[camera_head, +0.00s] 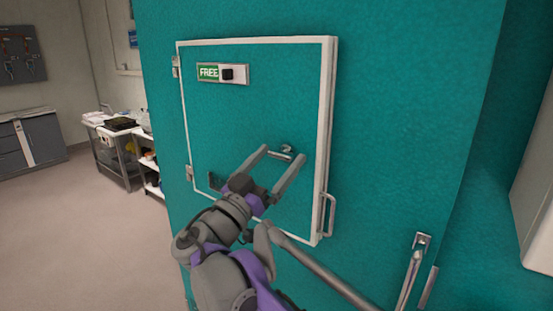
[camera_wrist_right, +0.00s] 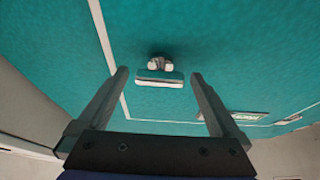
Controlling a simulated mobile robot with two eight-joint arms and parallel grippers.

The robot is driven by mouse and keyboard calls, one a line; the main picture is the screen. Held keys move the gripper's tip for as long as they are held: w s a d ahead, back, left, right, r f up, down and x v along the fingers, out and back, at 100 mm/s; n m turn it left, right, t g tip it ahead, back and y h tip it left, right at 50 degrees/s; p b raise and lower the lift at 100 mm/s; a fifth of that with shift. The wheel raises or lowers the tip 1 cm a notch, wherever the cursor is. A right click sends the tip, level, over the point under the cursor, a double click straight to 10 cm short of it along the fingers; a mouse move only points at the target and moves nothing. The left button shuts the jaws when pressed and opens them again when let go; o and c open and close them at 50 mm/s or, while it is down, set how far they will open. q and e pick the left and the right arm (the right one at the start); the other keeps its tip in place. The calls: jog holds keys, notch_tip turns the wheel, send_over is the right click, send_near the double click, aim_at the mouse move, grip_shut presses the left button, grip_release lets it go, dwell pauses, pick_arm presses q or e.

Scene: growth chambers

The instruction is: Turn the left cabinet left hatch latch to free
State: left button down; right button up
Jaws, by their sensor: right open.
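The left cabinet's hatch (camera_head: 240,115) is a teal panel with a white frame, shut in the teal cabinet face. Its latch (camera_head: 287,149) is a small metal T-shaped piece on the lower right part of the panel, its bar nearly level. A green label (camera_head: 208,72) with a black knob beside it reads FREE. My right gripper (camera_head: 284,154) is open in front of the latch, one finger on each side. In the right wrist view the latch (camera_wrist_right: 160,66) sits between the fingertips, with a gap on both sides. My left gripper is not in view.
A pale pull handle (camera_head: 329,214) is on the hatch's right edge, with hinges on the left edge. A metal handle (camera_head: 411,275) is lower right on the cabinet. A cart with items (camera_head: 122,160) and a grey cabinet (camera_head: 30,140) stand far left. The floor there is clear.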

jog(key=c, duration=1.3)
